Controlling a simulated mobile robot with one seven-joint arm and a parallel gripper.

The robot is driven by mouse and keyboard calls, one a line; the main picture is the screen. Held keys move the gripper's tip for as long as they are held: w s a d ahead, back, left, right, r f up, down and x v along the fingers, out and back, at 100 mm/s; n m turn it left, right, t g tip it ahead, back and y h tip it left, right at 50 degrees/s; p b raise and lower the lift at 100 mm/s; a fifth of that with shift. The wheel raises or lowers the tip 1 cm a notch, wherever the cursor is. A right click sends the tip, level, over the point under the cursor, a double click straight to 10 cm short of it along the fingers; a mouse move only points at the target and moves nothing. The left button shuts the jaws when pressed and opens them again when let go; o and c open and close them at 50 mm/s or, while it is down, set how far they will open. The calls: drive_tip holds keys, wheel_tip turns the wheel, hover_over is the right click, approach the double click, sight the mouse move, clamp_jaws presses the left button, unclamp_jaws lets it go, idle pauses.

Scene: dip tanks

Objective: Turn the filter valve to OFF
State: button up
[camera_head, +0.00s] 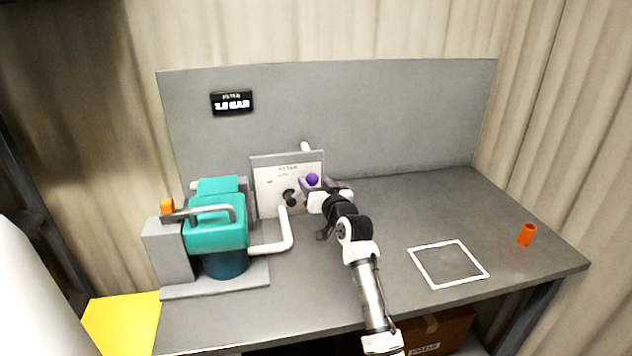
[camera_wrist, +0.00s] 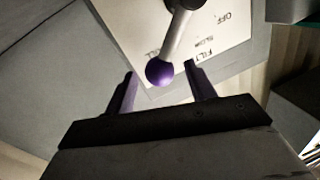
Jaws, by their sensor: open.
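The filter valve is a lever with a purple ball (camera_head: 312,180) at its end and a dark hub (camera_head: 290,197), on a white labelled panel (camera_head: 268,188). In the wrist view the grey lever arm (camera_wrist: 178,38) runs down from the hub to the purple ball (camera_wrist: 159,72). The word OFF is printed right of the hub there, with other words partly hidden. My gripper (camera_wrist: 162,82) is open, its two purple fingers on either side of the ball. I cannot tell whether a finger touches it. In the head view my gripper (camera_head: 322,190) is at the panel's right edge.
A teal pump (camera_head: 215,235) with a grey handle stands left of the panel, and a white pipe (camera_head: 288,232) bends between them. A display (camera_head: 231,103) hangs on the back wall. A white square outline (camera_head: 447,263) and an orange cup (camera_head: 527,234) are at right. The back right bench is clear.

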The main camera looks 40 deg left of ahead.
drive_tip(key=shift+c, duration=0.4)
clamp_jaws()
